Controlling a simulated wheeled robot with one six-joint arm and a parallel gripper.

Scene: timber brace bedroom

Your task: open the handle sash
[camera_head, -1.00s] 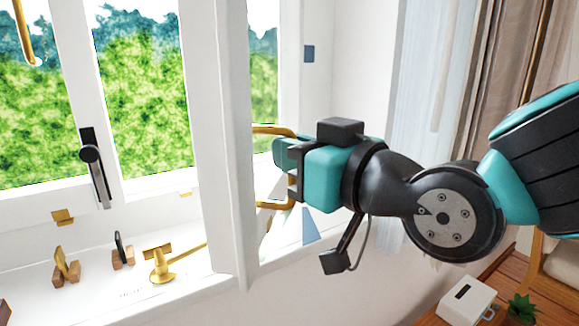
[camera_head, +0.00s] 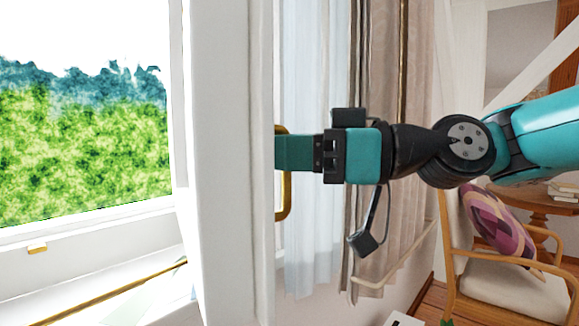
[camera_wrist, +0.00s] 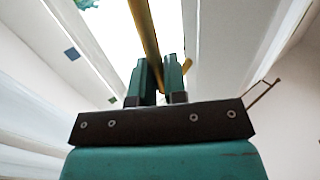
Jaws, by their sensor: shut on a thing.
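The white window sash (camera_head: 232,160) stands swung out from its frame, seen nearly edge-on in the head view. Its brass bar handle (camera_head: 286,190) is on the sash's right side. My gripper (camera_head: 282,152) reaches it from the right, and its teal fingers are shut on the handle. In the wrist view the brass handle (camera_wrist: 144,35) passes between the two fingers of my gripper (camera_wrist: 160,80). The sash hides part of the handle's mounting.
A brass stay rod (camera_head: 115,291) lies across the white sill at lower left. Sheer and beige curtains (camera_head: 378,130) hang behind my gripper. A wooden chair (camera_head: 500,275) with a patterned cushion stands at right, by a round table (camera_head: 535,205).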

